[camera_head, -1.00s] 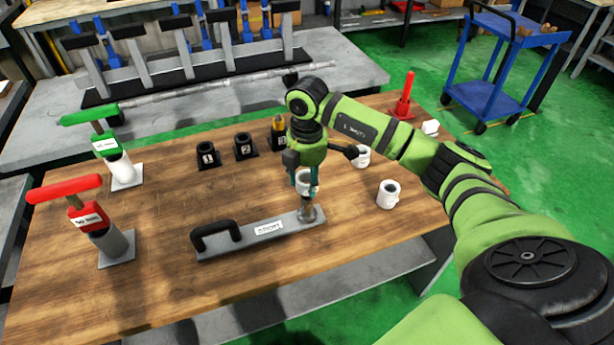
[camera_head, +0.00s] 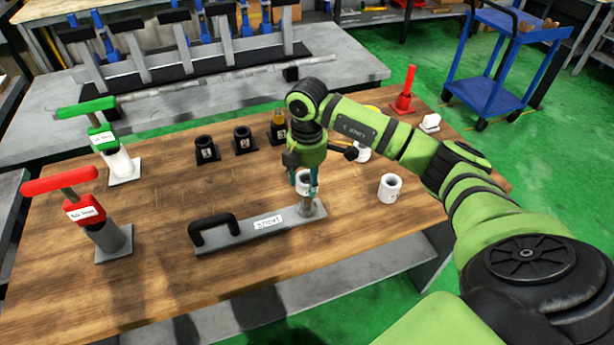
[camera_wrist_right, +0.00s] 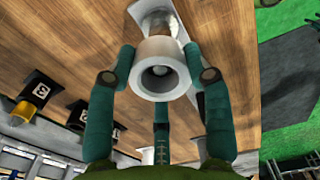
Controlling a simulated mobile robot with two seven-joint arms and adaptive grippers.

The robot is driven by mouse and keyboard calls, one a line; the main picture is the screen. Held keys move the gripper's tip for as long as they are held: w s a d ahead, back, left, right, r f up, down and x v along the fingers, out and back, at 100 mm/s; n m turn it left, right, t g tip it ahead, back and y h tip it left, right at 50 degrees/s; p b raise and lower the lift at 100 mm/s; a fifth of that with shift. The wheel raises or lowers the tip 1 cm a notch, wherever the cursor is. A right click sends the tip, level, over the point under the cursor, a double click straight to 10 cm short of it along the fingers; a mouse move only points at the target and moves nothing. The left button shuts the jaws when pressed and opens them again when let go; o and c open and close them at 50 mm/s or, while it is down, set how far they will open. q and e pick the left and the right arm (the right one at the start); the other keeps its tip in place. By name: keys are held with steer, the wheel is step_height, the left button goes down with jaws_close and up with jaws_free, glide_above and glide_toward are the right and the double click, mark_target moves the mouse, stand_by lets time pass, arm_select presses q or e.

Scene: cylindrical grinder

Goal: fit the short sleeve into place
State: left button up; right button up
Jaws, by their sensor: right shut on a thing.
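My right gripper (camera_head: 306,188) is shut on a white sleeve (camera_head: 305,178), which is upright above the right end of a grey plate fixture (camera_head: 250,237). In the right wrist view, the fingers (camera_wrist_right: 162,85) surround the sleeve (camera_wrist_right: 158,52), whose open bore faces the camera. A metal post (camera_head: 307,206) stands on the plate under the sleeve. I cannot tell whether the post has entered the bore. The plate has a black handle and a white label that I cannot read clearly. My left gripper is not in view.
A second white sleeve (camera_head: 390,188) stands at right; another (camera_head: 361,152) is partly behind my arm. Red (camera_head: 88,212) and green (camera_head: 102,139) handled gauges stand at left. Black numbered holders (camera_head: 207,149) stand at the back. The front left of the wooden table is clear.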

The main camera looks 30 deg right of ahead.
mark_target(307, 199)
steer(key=shift+f+b, duration=2.55)
steer(key=shift+f, duration=1.3)
steer(key=o, duration=1.4)
steer(key=shift+r, duration=0.1)
step_height(307, 199, up, 12)
steer(key=shift+s, duration=0.1)
